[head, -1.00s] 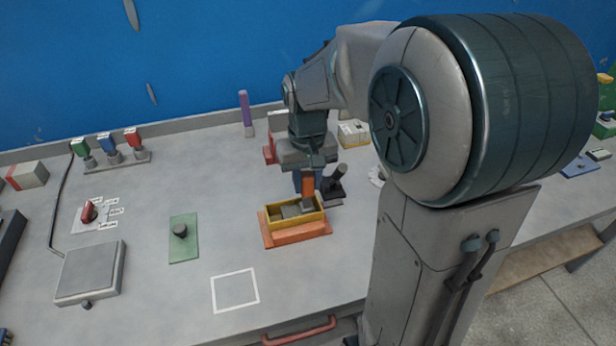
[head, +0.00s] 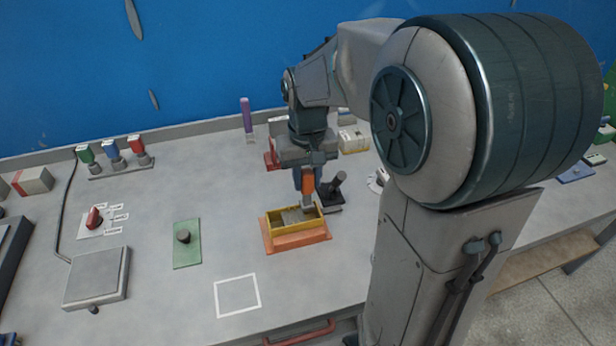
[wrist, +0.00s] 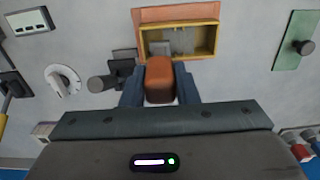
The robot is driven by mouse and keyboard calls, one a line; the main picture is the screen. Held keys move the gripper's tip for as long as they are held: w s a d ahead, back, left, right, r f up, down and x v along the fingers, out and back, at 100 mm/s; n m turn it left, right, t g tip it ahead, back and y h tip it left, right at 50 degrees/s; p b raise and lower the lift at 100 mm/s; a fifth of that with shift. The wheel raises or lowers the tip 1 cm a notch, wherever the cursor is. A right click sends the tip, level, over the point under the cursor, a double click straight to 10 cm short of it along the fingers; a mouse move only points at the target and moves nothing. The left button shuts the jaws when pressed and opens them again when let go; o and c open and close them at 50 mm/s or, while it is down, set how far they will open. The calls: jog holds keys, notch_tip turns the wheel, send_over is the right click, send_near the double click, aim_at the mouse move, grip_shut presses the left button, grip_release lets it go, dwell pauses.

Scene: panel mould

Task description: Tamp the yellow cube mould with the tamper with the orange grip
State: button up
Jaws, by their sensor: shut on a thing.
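The yellow cube mould (head: 273,225) is an open yellow box on an orange base (head: 296,242). It holds grey material and also shows at the top of the wrist view (wrist: 204,53). My gripper (head: 307,186) is shut on the orange grip of the tamper (head: 308,184), which is upright. In the wrist view the orange grip (wrist: 159,82) sits between the two blue fingers of my gripper. The tamper's grey foot is at or just above the mould's far right part; I cannot tell if it touches the fill.
A black-handled tool (head: 336,187) stands close behind and right of the mould. A green plate with a dark knob (head: 186,252) lies to the left. A white square outline (head: 237,296) marks clear table in front.

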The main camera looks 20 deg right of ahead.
notch_tip(320, 180, up, 7)
jog(key=p, duration=0.5)
jog(key=shift+r+p, duration=0.1)
jog(key=shift+p, duration=0.2)
